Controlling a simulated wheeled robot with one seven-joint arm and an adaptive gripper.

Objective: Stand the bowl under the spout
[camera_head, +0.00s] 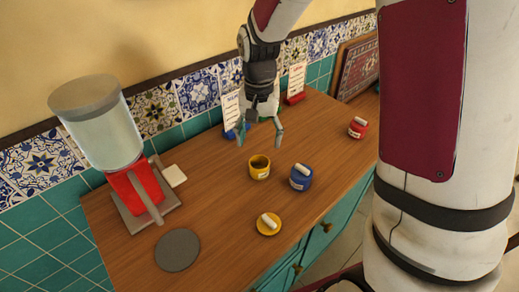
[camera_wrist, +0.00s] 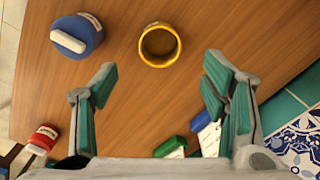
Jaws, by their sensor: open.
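The only open, bowl-like thing I see is a yellow pot (camera_head: 259,168) with a dark inside and a label, standing upright mid-counter. It also shows in the wrist view (camera_wrist: 160,45), apart from my fingers. A dispenser with a clear tank (camera_head: 106,133), a red body (camera_head: 135,188) and a grey lever or spout part (camera_head: 146,200) stands at the left; which part is the spout I cannot tell. My gripper (camera_head: 259,143) is open and empty above the counter, behind the yellow pot. It shows in the wrist view (camera_wrist: 160,72) too.
A lidded blue jar (camera_head: 301,178) stands close right of the pot; a yellow lid (camera_head: 268,225) lies in front. A grey disc (camera_head: 177,250) lies before the dispenser. A lidded red jar (camera_head: 358,128) is far right. Cards (camera_head: 297,78) stand along the tiled wall.

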